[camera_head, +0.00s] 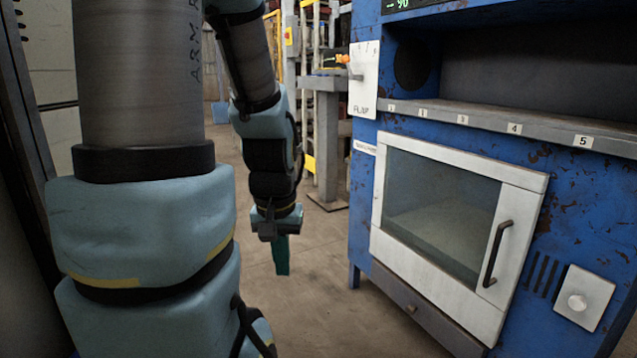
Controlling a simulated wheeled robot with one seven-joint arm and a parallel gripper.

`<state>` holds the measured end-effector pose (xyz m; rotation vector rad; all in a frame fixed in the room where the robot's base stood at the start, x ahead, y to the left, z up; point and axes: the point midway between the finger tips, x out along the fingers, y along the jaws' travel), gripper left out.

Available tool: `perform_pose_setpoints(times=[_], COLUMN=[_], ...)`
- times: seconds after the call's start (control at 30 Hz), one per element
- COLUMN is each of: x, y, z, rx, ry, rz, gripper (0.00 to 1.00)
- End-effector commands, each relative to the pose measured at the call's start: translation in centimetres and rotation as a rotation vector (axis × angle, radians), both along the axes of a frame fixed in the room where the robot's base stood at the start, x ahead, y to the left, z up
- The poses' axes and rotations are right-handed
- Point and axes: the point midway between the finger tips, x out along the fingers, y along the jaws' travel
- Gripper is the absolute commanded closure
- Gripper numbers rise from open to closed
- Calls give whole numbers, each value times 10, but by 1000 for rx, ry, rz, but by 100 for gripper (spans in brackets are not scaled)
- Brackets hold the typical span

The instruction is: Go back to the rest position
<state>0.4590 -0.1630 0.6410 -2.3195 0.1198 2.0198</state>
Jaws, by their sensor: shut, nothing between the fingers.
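My gripper (281,268) hangs at the end of my arm, left of the blue machine and pointing down over the open floor. Its teal fingers are shut with nothing between them. It is apart from the machine and touches nothing that I can see. My arm fills the left part of the view and hides what lies behind it.
The blue machine (360,220) stands at the right. A grey stand (328,130) is behind. The floor (325,310) between is clear.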

Motion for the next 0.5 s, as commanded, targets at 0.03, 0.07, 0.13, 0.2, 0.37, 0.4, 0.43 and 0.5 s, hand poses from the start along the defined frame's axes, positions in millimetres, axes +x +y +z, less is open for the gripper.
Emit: perform_pose_setpoints(times=[0.03,0.07,0.13,0.2,0.37,0.4,0.43,0.5], x=[0,0,0,0,0,0,0,0], y=[0,0,0,0,0,0,0,0], z=[32,41,64,85,134,146,156,177], rx=[0,0,0,0,0,0,0,0], ry=[0,0,-1,-1,-1,-1,-1,-1], rz=[0,0,0,0,1,1,1,1], gripper=[100,100,100,100,100,100,100,100])
